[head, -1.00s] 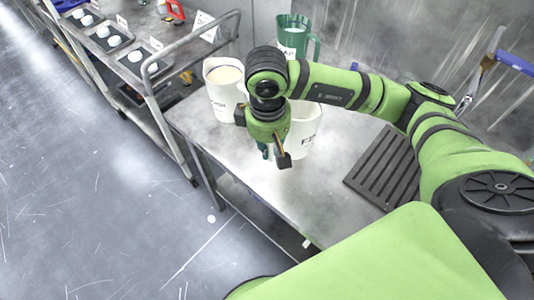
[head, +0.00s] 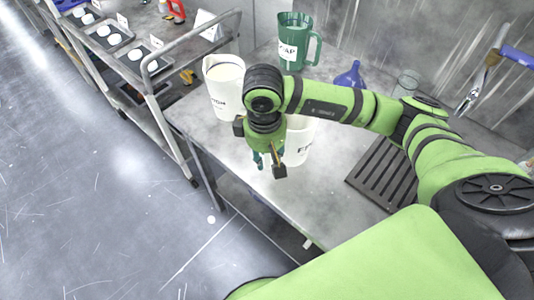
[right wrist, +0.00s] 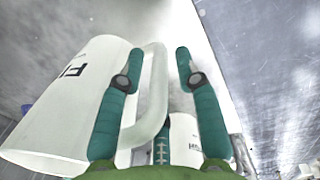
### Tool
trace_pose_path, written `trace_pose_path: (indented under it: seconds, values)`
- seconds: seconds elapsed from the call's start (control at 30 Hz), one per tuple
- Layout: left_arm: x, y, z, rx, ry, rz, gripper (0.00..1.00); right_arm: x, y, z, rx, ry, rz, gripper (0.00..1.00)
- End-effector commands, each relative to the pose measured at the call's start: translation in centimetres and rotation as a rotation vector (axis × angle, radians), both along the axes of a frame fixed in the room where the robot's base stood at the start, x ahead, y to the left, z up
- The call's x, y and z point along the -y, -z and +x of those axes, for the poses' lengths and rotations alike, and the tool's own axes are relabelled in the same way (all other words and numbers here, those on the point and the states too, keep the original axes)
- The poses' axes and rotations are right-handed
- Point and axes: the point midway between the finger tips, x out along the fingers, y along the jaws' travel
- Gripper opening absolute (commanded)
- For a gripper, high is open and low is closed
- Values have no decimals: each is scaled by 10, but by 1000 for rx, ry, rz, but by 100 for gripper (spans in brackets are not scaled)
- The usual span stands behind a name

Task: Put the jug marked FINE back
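The white jug marked FINE (head: 302,147) stands on the metal bench, partly hidden behind my right arm in the head view. Only the start of its mark shows there. In the right wrist view its body (right wrist: 65,110) fills the left side, with the letters "FI" readable and its pale handle (right wrist: 157,90) reaching between my fingers. My right gripper (head: 268,164) is at the jug's handle side. In the right wrist view its teal fingers (right wrist: 158,75) are apart, one either side of the handle, with a gap to the right finger. My left gripper is out of view.
Another white jug (head: 224,95) with pale contents stands behind left. A green jug (head: 292,45), blue funnel (head: 350,76) and clear glass (head: 405,84) stand farther back. A dark slatted rack (head: 385,178) lies right on the bench (head: 215,140). A trolley (head: 172,135) stands left.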

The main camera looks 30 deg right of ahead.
Motion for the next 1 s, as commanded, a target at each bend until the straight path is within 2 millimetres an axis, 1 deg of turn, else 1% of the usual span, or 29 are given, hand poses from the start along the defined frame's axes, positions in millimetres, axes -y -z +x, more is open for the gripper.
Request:
trace_pose_path:
  seconds: [0.27, 0.4, 0.47, 0.57, 0.7, 0.8, 0.9, 1.0]
  values:
    - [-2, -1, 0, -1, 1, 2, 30, 0, 0, 0, 0, 1, 0, 40]
    - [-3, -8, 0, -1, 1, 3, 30, 0, -6, 0, -1, 1, 0, 40]
    - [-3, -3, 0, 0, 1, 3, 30, -1, -10, 1, 5, 0, 2, 40]
    - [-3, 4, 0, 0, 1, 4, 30, -1, -29, 1, 7, 0, 1, 40]
    - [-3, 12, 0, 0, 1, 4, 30, -3, -62, 1, 8, -1, 0, 40]
    - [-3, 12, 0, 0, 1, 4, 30, -3, -85, 0, 8, 1, -1, 40]
    - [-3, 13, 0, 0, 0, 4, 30, -4, -102, -1, 6, 1, -2, 40]
    - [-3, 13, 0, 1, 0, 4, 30, -5, -112, -1, 4, 0, -2, 40]
